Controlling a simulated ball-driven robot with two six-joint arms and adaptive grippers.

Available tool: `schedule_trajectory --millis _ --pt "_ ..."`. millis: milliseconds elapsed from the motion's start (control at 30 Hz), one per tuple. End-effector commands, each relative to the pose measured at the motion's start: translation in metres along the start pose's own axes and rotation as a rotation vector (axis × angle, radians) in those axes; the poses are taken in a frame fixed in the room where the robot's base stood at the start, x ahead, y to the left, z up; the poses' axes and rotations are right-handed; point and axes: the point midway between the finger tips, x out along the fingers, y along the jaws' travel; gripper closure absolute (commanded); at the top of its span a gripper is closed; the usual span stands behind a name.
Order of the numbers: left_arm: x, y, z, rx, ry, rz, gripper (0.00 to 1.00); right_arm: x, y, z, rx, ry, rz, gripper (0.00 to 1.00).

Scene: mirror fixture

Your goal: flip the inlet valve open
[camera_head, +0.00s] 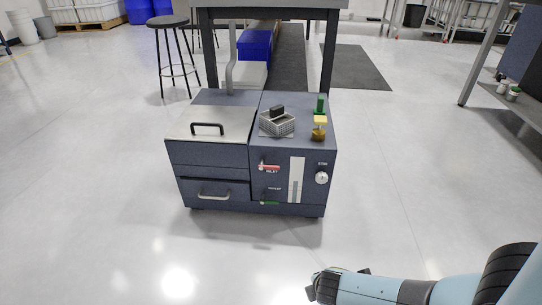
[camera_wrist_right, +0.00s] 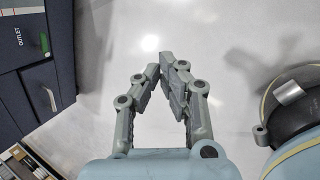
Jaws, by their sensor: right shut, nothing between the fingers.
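The inlet valve (camera_head: 269,167) is a small red handle on the front of the dark blue cabinet (camera_head: 260,190), just above the INLET label. It lies roughly sideways in the head view. A green outlet handle (camera_head: 270,203) sits lower on the same front, and it also shows in the right wrist view (camera_wrist_right: 44,43) beside the OUTLET label. My right gripper (camera_wrist_right: 160,66) is shut and empty over the bare floor, apart from the cabinet, with its fingertips close together. The inlet valve is not in the right wrist view. My left gripper is not in view.
The cabinet front also has a drawer handle (camera_head: 214,195), a white vertical gauge strip (camera_head: 296,180) and a round knob (camera_head: 321,178). The floor in front is clear. A stool (camera_head: 168,22) stands behind.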

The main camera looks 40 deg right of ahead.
Motion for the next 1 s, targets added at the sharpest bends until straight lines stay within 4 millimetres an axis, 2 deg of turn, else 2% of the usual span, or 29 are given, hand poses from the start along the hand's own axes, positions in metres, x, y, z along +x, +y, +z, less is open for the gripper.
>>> schedule_trajectory --millis 33,133,200,300,433,500,633,1000 --pt "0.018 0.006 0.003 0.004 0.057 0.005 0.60 0.038 0.018 -0.010 -0.142 -0.035 0.054 1.00" --pt "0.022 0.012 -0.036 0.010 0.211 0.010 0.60 0.067 0.087 -0.025 -0.439 -0.140 0.186 1.00" --pt "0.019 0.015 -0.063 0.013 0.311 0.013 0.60 0.079 0.132 -0.033 -0.622 -0.239 0.263 1.00" --pt "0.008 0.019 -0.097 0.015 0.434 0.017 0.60 0.085 0.189 -0.041 -0.833 -0.391 0.348 1.00" --pt "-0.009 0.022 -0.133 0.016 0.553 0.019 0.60 0.080 0.240 -0.047 -1.012 -0.564 0.411 1.00" --pt "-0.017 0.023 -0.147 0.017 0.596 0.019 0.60 0.075 0.258 -0.049 -1.069 -0.630 0.428 1.00" --pt "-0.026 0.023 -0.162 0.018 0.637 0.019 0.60 0.066 0.276 -0.050 -1.116 -0.695 0.444 1.00" --pt "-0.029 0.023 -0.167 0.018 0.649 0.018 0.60 0.062 0.280 -0.050 -1.119 -0.701 0.447 1.00"
